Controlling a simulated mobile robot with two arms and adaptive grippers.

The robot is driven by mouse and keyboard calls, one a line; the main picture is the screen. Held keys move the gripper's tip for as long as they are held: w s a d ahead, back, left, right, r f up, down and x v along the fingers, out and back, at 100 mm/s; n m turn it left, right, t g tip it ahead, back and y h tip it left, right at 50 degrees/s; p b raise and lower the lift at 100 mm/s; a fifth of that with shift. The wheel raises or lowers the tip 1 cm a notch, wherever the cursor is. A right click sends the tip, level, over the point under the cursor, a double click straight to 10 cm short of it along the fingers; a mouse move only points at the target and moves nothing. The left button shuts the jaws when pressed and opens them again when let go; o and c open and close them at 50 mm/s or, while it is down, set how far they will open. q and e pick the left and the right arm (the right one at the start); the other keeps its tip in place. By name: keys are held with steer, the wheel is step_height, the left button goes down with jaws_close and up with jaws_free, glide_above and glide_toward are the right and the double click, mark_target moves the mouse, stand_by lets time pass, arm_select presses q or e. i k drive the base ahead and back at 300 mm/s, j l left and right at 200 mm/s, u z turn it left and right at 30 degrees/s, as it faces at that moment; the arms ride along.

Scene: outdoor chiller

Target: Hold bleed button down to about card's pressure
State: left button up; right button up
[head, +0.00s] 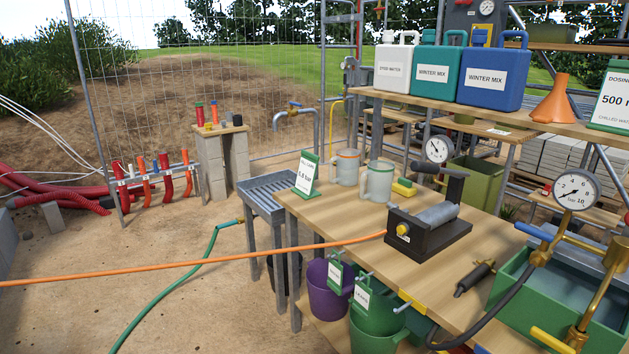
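A black test pump block (428,240) with a grey cylinder stands on the wooden bench. A yellow button (403,230) is on its left end, beside the orange hose (200,264). A round white gauge (437,148) shows behind the pump; its needle is too small to read. A green-framed card (306,174) stands upright at the bench's left back corner; its figure ends in bar but is not clearly legible. A larger bar gauge (576,188) stands on brass fittings at the right; I cannot read its needle exactly. Neither gripper is in view.
A green tray (508,283) fills the right. Buckets (329,290) hang below.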

mark_target(401, 229)
steer(key=i+j+z, duration=0.1)
steer(key=j+z, duration=0.15)
steer(key=j, duration=0.4)
steer(key=j+z, duration=0.2)
steer(key=j, duration=0.45)
steer(key=i, duration=0.1)
